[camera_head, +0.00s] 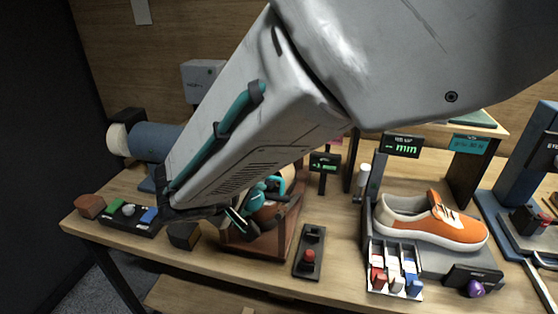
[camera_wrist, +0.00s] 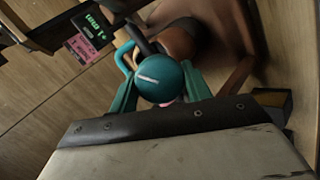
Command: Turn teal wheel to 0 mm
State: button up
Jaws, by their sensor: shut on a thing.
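The teal wheel (camera_wrist: 160,84) is a round knob with a short white mark across its face. It sits close in front of my wrist camera, between the two teal fingers of my gripper (camera_wrist: 159,90), which is shut on it. In the head view my gripper (camera_head: 250,203) is low at the brown stand (camera_head: 256,243), and my arm and fingers hide most of the wheel. A small dark display (camera_head: 324,163) behind the stand shows a green mm reading, too small to read surely; it also shows in the wrist view (camera_wrist: 96,25).
An orange sneaker (camera_head: 435,221) rests on a grey stand at right, with red, white and blue pieces (camera_head: 395,274) before it. A black panel with a red knob (camera_head: 309,256) is right of the brown stand. A blue cylinder machine (camera_head: 153,142) stands left.

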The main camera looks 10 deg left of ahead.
jog(key=n, duration=0.3)
jog(key=shift+t+h, duration=0.3)
jog(key=shift+n+t+h, duration=0.3)
jog(key=shift+n+t, duration=0.1)
jog(key=shift+n, duration=1.7)
jog(key=o, duration=1)
jog(key=shift+f, duration=0.1)
jog(key=shift+c, duration=0.2)
jog(key=shift+s+a, duration=0.1)
jog(key=shift+s, duration=0.05)
jog(key=v, duration=0.7)
jog(key=shift+s+r, duration=0.25)
jog(key=shift+c, duration=0.2)
